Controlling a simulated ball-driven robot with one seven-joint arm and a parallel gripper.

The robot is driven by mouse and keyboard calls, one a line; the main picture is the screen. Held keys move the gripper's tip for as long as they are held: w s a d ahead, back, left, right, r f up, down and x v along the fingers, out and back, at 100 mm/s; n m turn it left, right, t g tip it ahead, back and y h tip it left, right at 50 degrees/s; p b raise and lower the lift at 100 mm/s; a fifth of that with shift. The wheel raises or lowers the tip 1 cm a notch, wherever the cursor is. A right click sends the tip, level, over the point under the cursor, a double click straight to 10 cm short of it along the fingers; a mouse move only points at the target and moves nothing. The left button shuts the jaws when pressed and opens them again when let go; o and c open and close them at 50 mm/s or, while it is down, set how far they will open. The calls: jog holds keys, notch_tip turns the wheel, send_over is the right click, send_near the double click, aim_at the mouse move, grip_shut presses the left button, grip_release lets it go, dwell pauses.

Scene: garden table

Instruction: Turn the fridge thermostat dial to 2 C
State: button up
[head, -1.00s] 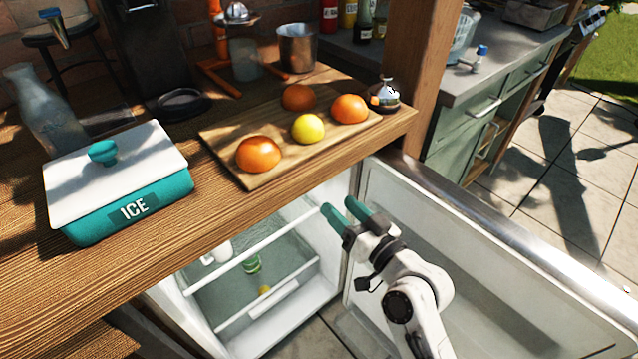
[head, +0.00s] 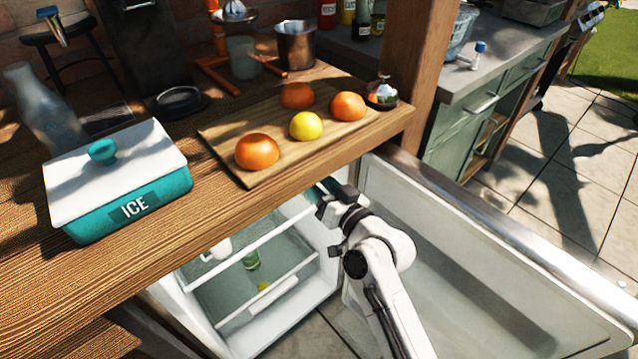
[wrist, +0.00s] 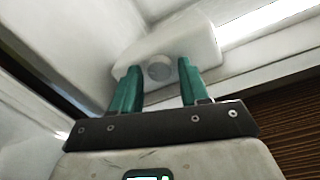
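The thermostat dial (wrist: 160,69) shows in the wrist view as a small round grey knob on a white housing (wrist: 190,45) under the fridge ceiling. Its markings are too blurred to read. My gripper (wrist: 155,85) is open, its two green fingers apart, one on each side of the dial. I cannot tell whether the fingertips touch the housing. In the head view my gripper (head: 325,190) reaches into the top of the open fridge (head: 285,315), under the counter edge. The fingertips and the dial are hidden there.
The fridge door (head: 480,270) stands open to the right of my arm.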

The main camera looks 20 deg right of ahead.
grip_shut()
jog(key=shift+m+p, duration=1.15)
jog(key=shift+m, duration=0.45)
jog(key=shift+o, duration=1.3)
grip_release()
jog(key=v, duration=1)
jog(key=shift+s+b, duration=0.4)
jog(key=shift+b, duration=0.05)
jog(key=shift+d+r, duration=0.1)
jog(key=shift+r, duration=0.05)
jog(key=shift+c, duration=0.5)
